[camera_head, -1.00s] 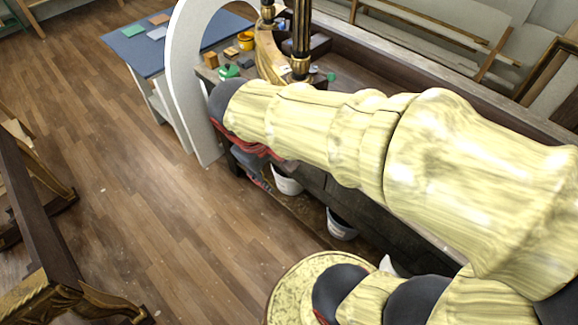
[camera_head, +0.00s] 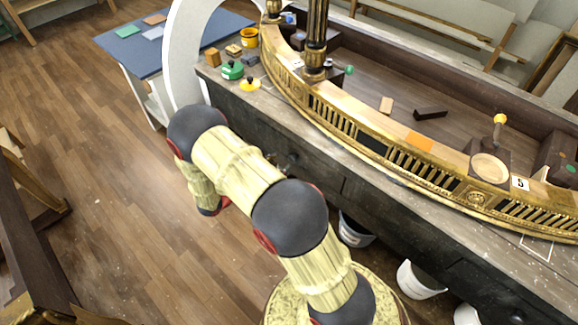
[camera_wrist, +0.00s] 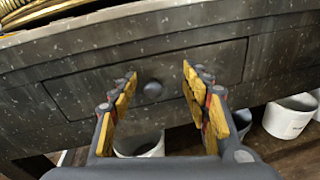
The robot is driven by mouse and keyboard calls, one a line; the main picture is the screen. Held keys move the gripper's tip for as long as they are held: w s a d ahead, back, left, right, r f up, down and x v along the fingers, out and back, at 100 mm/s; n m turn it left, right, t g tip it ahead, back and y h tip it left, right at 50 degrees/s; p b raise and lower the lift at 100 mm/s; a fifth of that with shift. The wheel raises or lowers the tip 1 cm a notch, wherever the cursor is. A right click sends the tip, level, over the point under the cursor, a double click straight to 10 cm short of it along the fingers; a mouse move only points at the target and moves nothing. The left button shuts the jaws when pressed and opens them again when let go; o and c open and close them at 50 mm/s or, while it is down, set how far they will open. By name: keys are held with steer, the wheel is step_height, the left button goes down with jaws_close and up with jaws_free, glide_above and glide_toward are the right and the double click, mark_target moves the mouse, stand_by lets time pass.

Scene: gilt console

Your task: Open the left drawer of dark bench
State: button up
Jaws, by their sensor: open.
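The dark bench (camera_head: 395,204) runs diagonally across the right of the head view. Its left drawer front (camera_head: 318,171) is partly covered by my arm, and a dark knob (camera_head: 291,158) shows on it. In the wrist view a drawer front (camera_wrist: 85,92) looks flush with the bench, with a round dark knob (camera_wrist: 152,90) near its middle. My gripper (camera_wrist: 160,75) is open, its yellow-and-red padded fingers to either side of the knob in the picture. The fingers hold nothing; whether the knob lies between the tips or beyond them I cannot tell.
A curved gilt piece (camera_head: 385,152) lies on the bench top, with a green container (camera_head: 232,70) and small blocks at the left end. White buckets (camera_head: 418,280) stand under the bench. A blue-topped table (camera_head: 145,45) stands behind.

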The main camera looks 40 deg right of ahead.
mark_target(291, 161)
step_height(291, 161, down, 6)
steer(key=w+f+n+t+h, duration=0.1)
steer(key=n+t, duration=0.1)
steer(key=n, duration=0.1)
steer(key=d+b, duration=0.1)
steer(key=d, duration=0.1)
steer(key=d+b, duration=0.1)
steer(key=d, duration=0.2)
steer(key=d+b, duration=0.1)
steer(key=d, duration=0.1)
steer(key=shift+w+d+r, duration=0.25)
steer(key=shift+w+d, duration=0.05)
steer(key=shift+d, duration=0.1)
steer(key=shift+c, duration=1.3)
jaws_close()
